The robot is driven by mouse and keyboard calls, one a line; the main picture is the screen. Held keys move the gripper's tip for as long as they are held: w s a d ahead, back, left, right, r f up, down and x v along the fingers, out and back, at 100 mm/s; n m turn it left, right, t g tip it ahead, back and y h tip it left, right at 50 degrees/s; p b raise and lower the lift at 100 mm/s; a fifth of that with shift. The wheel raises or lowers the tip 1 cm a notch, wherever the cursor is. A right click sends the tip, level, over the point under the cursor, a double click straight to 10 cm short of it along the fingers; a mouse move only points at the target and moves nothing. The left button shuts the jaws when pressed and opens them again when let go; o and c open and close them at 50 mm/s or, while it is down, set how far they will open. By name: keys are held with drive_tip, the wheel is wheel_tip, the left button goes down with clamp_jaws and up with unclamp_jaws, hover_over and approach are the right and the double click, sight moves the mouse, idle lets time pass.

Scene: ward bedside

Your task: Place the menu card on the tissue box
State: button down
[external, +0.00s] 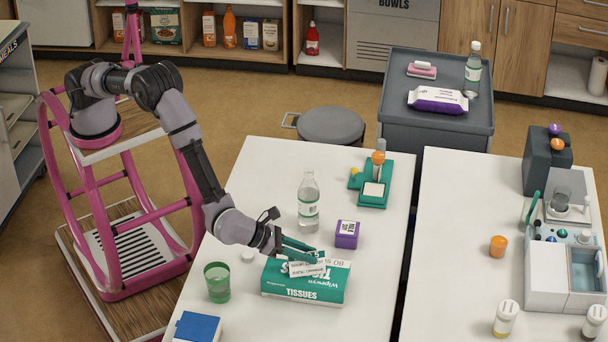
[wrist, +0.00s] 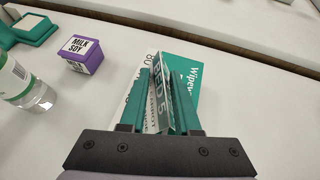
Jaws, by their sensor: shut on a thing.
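The tissue box (external: 305,291) is teal and white, lying flat on the near table; part of it shows in the wrist view (wrist: 208,62). My gripper (external: 308,252) is over the box, pointing down to the right. Its teal fingers (wrist: 162,82) are shut on the menu card (external: 308,269), a folded printed card. In the wrist view the card (wrist: 160,97) stands between the fingers, with "BED 5" on one face. The card is over the top of the box; I cannot tell whether it touches it. The card and fingers hide part of the box top.
A purple milk box (external: 346,236) and a clear bottle (external: 308,203) stand behind the tissue box. The table right of the tissue box is clear.

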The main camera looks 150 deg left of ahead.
drive_tip(key=shift+f, duration=0.2)
drive_tip(key=c, duration=0.6)
unclamp_jaws()
drive_tip(key=shift+r, duration=0.15)
